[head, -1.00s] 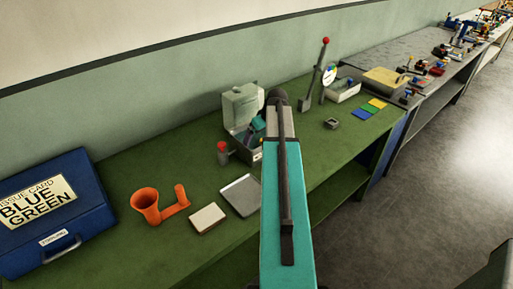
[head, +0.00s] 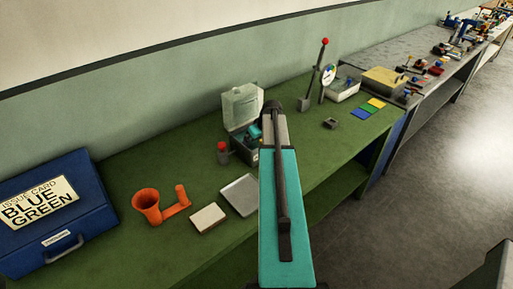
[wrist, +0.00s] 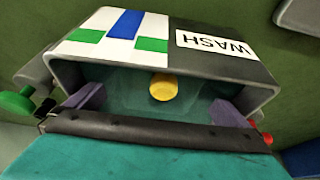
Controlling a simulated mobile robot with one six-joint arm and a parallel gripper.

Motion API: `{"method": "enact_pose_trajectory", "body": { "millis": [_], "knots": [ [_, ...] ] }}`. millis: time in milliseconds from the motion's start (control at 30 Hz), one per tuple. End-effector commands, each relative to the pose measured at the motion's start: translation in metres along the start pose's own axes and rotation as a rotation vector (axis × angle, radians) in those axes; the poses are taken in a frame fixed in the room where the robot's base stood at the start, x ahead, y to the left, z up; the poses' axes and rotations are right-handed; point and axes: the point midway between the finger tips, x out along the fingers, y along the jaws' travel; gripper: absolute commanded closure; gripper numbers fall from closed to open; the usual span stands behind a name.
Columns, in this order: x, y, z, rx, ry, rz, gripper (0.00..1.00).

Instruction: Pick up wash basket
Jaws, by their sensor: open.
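A grey box (wrist: 271,88) marked WASH fills the wrist view, its opening towards me. Its front carries a label with white, green and blue patches. The inside (wrist: 205,92) looks teal, with a round yellow piece (wrist: 163,87) in the middle. I cannot tell the basket's outline from the box's lining. My gripper (wrist: 160,104) is open, its two purple-grey fingers apart at the opening, either side of the yellow piece; I cannot tell whether they touch anything. In the head view the box stands on the green bench with its pale lid (head: 242,106) up; my arm hides its right side.
A red-topped item (head: 222,150) stands just left of the box. A metal tray (head: 240,194), a pale block (head: 208,217), an orange holder (head: 147,204) and a blue case (head: 70,235) lie nearer. A lever stand (head: 305,103) is behind right. Green bench (head: 300,150) is clear between.

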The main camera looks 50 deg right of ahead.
Motion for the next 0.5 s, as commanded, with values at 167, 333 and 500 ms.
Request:
{"method": "enact_pose_trajectory", "body": {
  "millis": [167, 333, 500],
  "knots": [
    [-0.0001, -0.0003, -0.0002, 0.000, 0.000, 0.000, 0.00],
    [-0.0001, -0.0005, -0.0003, -0.001, 0.000, 0.000, 0.17],
    [-0.0003, -0.0006, -0.0006, -0.001, 0.000, 0.000, 0.38]
  ]
}}
